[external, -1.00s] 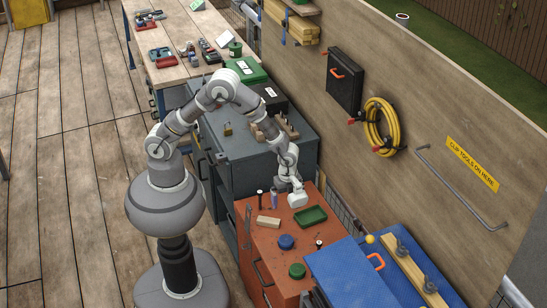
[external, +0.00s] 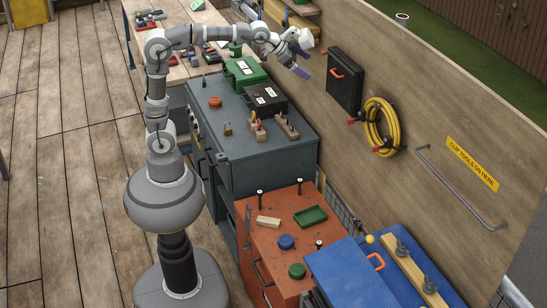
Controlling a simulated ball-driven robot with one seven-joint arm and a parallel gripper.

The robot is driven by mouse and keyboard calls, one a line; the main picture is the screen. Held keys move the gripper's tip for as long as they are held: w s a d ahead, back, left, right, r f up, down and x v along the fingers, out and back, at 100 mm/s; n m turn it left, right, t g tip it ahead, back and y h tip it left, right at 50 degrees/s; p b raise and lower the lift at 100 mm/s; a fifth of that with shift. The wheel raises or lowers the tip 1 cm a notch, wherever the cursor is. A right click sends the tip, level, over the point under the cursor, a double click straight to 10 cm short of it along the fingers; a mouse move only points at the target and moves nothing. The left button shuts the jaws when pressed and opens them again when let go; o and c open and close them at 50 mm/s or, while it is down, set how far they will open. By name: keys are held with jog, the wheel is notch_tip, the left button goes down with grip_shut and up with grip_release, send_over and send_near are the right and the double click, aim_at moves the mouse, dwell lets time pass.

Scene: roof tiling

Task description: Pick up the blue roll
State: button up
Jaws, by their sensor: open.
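The blue roll (external: 286,242) is a small round piece lying on top of the orange cabinet (external: 265,245), between the pale block and the green roll. My gripper (external: 299,64) is high up and far from it, in front of the upper left part of the wooden board and above the black case on the grey cabinet. It is open. A small purple-grey piece shows at its end; I cannot tell whether it is a finger. Nothing covers the blue roll.
A pale block (external: 269,222), green tray (external: 310,216), green roll (external: 297,270) and upright dark-topped pegs share the orange cabinet's top. The grey cabinet (external: 262,151) holds cases and tools. The wooden board (external: 440,130) rises along the right. A blue chest (external: 350,275) adjoins in front.

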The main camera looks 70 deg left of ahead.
jog(key=s+a+r+n+t, duration=0.1)
jog(key=s+a+r, duration=0.1)
jog(key=r, duration=0.4)
jog(key=s+a+r+n+t+b, duration=0.1)
jog(key=s+a+r+n+t, duration=0.1)
jog(key=r, duration=0.4)
jog(key=s+a, duration=0.1)
jog(key=a, duration=0.1)
jog(key=shift+a+r+n+y, duration=0.15)
jog(key=shift+a+n+y, duration=0.15)
jog(key=shift+y, duration=0.1)
jog(key=s+a+r+n+t, duration=0.1)
jog(key=s+r, duration=0.1)
jog(key=s+a+r, duration=0.1)
jog(key=s+r, duration=0.1)
jog(key=r, duration=0.1)
jog(key=s+a+r+n+t+y, duration=0.1)
jog(key=s+r, duration=0.1)
jog(key=r, duration=0.1)
jog(key=shift+s+a+r+n+t, duration=0.1)
jog(key=shift+a+n+t, duration=0.2)
jog(key=shift+c, duration=0.3)
